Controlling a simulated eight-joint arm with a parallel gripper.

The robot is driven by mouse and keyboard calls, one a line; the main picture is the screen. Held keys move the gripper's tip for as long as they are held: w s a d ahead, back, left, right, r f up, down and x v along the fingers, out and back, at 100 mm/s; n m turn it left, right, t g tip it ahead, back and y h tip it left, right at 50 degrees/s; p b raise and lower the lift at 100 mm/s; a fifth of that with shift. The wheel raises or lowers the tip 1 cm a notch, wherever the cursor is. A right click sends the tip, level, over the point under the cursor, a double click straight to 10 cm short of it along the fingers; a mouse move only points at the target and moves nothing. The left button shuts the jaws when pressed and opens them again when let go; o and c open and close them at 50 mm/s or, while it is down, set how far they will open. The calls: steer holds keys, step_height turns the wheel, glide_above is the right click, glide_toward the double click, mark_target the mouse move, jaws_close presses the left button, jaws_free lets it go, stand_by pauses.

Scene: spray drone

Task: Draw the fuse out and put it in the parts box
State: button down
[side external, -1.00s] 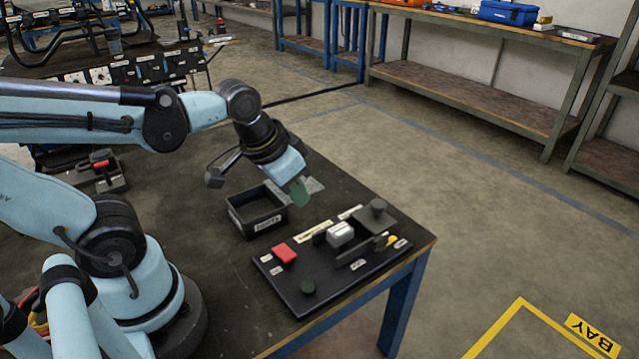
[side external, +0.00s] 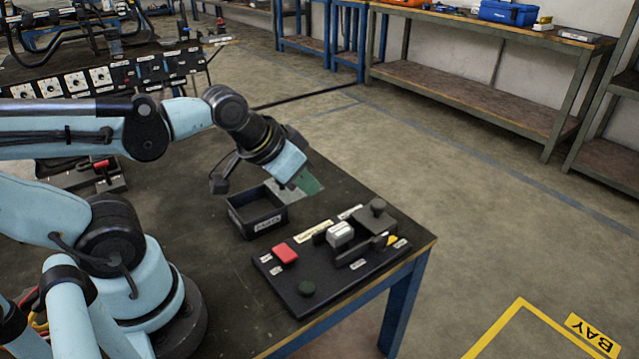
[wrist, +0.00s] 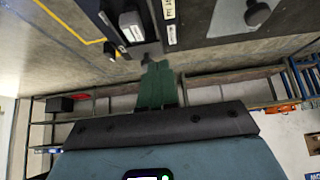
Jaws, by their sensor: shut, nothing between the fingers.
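The fuse appears to be the pale grey-white block (side external: 340,234) seated in a dark holder on the black panel (side external: 285,292). A pale block, likely the same one, shows at the top of the wrist view (wrist: 131,25). My gripper (side external: 308,182) is above the table, behind and to the right of the box and apart from the fuse. Its green fingers (wrist: 157,80) are shut and empty.
The panel also carries a red block (side external: 285,254), a dark green button (side external: 306,288) and a dark knobbed piece (side external: 377,215) beside the fuse. The table's right edge lies close beyond the panel. Open floor lies to the right.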

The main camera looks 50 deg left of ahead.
mark_target(340, 229)
steer(key=c, duration=1.4)
jaws_free()
steer(key=shift+w, duration=0.1)
steer(key=shift+o, duration=1.2)
steer(key=shift+w+d+r+m+g, duration=0.15)
steer(key=shift+m+g, duration=0.15)
steer(key=shift+m, duration=0.3)
steer(key=o, duration=0.7)
steer(key=m, duration=0.1)
steer(key=w+m+g, duration=0.1)
steer(key=m, duration=0.1)
steer(key=d+m+g, duration=0.1)
steer(key=m, duration=0.1)
steer(key=shift+w+r, duration=0.1)
steer(key=shift+w, duration=0.05)
steer(key=w+d+m+g, duration=0.1)
steer(key=m, duration=0.3)
steer(key=w+m+g, duration=0.1)
steer(key=m+g, duration=0.1)
steer(key=m, duration=0.2)
steer(key=w+d+f+m+g, duration=0.1)
steer(key=m, duration=0.2)
steer(key=shift+d+f+m+g, duration=0.1)
steer(key=shift+d+m+g, duration=0.2)
steer(key=shift+d+m, duration=0.1)
steer(key=shift+f, duration=4.5)
